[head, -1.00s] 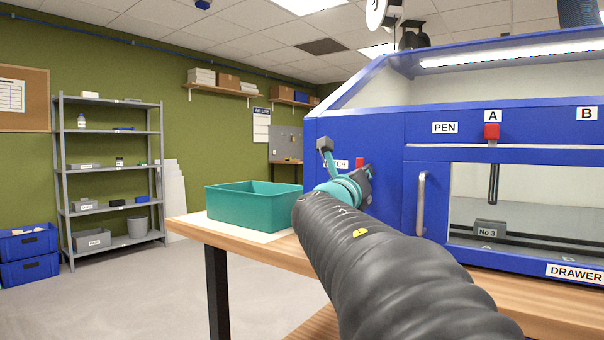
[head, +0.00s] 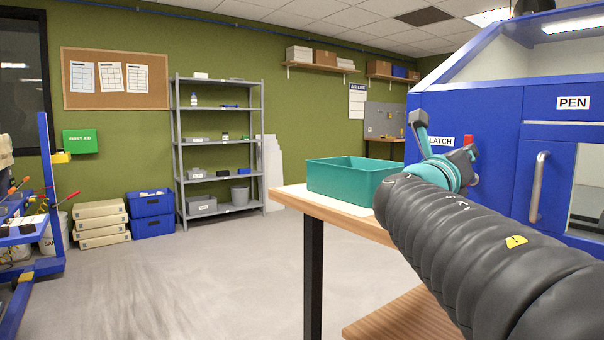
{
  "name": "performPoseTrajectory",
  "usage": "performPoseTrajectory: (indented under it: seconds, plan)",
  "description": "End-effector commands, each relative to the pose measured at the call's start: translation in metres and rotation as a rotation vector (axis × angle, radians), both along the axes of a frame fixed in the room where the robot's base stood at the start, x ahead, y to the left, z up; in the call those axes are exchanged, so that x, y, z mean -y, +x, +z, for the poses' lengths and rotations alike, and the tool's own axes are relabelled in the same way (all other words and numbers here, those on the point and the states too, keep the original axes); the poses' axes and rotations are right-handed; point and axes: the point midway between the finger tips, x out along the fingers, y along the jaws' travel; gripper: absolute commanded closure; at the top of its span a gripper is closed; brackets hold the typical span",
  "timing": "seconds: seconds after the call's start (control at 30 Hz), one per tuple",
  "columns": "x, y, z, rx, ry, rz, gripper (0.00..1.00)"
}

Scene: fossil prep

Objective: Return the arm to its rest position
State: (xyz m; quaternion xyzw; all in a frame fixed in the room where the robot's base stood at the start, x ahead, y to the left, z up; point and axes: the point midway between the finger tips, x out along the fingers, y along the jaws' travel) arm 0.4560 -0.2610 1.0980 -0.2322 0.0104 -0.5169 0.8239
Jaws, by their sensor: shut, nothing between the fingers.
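My arm, in a ribbed black sleeve with a teal wrist, reaches in from the lower right of the head view. At its end my gripper (head: 472,155) is small, dark and partly hidden by the wrist. It looks shut and I see nothing held in it. It shows in front of the blue cabinet (head: 500,185), close to the red latch knob (head: 468,142) in the picture. I cannot tell whether it touches the cabinet.
A teal bin (head: 345,180) stands on the wooden bench (head: 335,215), left of my wrist. A grey shelf rack (head: 218,150), blue crates (head: 151,213) and stacked beige boxes (head: 101,224) stand by the green wall. A blue-framed stand is at far left. The floor between is open.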

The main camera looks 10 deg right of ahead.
Motion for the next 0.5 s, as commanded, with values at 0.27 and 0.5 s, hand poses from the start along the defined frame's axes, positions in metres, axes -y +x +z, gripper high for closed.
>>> performPoseTrajectory:
  seconds: [0.27, 0.5]
  plan:
    - [-0.009, -0.015, -0.047, 0.189, 0.285, 0.047, 1.00]
    - [-0.044, -0.048, -0.151, 0.603, 0.896, 0.019, 1.00]
